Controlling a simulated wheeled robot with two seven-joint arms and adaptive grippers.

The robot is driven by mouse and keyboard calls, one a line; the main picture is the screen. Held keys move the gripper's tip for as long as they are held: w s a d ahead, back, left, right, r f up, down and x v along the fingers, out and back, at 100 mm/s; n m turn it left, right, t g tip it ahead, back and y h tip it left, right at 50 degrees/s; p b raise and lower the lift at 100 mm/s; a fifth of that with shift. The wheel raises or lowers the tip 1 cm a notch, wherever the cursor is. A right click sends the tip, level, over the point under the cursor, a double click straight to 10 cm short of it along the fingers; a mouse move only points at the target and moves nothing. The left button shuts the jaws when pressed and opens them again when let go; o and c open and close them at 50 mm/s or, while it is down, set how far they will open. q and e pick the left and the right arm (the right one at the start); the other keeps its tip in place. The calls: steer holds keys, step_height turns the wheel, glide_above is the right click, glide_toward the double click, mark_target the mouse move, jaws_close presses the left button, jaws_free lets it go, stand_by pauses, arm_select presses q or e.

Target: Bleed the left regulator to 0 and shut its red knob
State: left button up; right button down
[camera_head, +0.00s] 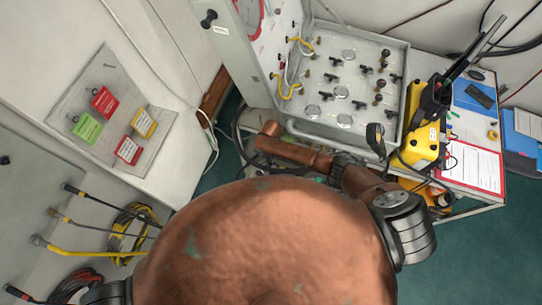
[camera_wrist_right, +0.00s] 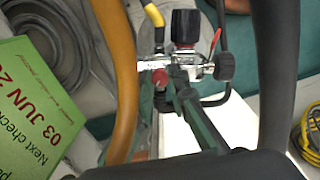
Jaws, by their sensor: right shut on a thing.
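In the right wrist view, a chrome regulator (camera_wrist_right: 200,65) carries a small red knob (camera_wrist_right: 160,77), a black-and-red capped part (camera_wrist_right: 185,27) and a black knob (camera_wrist_right: 224,66). My right gripper (camera_wrist_right: 167,80) has its dark green fingers closed around the red knob. I cannot tell from this view whether this is the left regulator, and no gauge reading is legible. In the head view, my copper-coloured right arm reaches towards the panel case (camera_head: 395,52) and the regulator is not discernible there. My left gripper is not in view.
A green check tag (camera_wrist_right: 38,110) stands close beside the right gripper. A yellow hose (camera_wrist_right: 152,13) runs above the regulator. A yellow radio unit (camera_head: 424,125) stands right of the case. Coloured cards (camera_head: 104,102) sit on a left board; cables hang below.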

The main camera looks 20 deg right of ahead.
steer(key=n, duration=0.4)
steer(key=shift+n, duration=0.3)
steer(key=n, duration=0.4)
steer(key=shift+s+n, duration=0.1)
steer(key=shift+n, duration=0.3)
steer(key=c, duration=1.9)
jaws_free()
steer(key=shift+m, duration=0.3)
